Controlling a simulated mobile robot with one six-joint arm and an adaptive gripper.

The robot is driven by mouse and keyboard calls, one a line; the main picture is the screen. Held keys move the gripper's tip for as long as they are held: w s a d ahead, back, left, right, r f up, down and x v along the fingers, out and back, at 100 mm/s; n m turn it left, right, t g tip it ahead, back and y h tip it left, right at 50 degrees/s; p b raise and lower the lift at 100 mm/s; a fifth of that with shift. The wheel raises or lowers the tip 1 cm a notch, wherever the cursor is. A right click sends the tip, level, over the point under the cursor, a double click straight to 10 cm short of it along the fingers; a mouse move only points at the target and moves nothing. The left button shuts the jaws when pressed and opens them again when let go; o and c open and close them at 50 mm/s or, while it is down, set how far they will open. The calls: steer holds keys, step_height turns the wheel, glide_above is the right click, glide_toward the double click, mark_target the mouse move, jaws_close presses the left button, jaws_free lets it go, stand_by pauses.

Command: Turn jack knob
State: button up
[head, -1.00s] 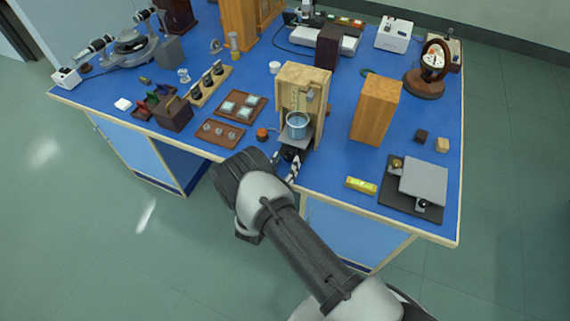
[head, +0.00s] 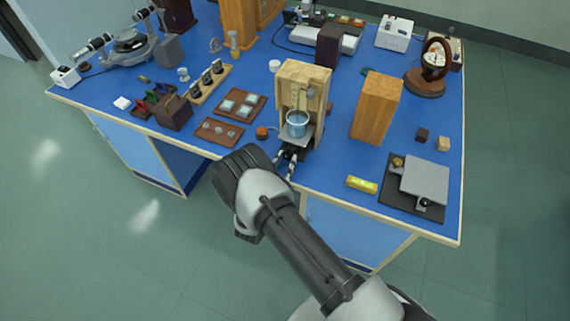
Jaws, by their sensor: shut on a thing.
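A small jack with a pale platform (head: 301,140) stands at the front edge of the blue bench, under a wooden frame (head: 304,75). A blue-tinted beaker (head: 297,123) sits on the platform. My gripper (head: 287,160) reaches in from the front, its fingers at the dark lower front of the jack. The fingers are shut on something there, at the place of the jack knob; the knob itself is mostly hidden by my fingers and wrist.
A second jack (head: 423,181) on a dark base stands at the right front corner, with a yellow level (head: 361,185) beside it. A wooden block (head: 376,108) stands right of the frame. An orange-red item (head: 262,133) and a brown tray (head: 219,132) lie to the left.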

steer(key=shift+m, duration=1.2)
steer(key=o, duration=1.1)
steer(key=shift+c, duration=0.2)
steer(key=v, duration=1.2)
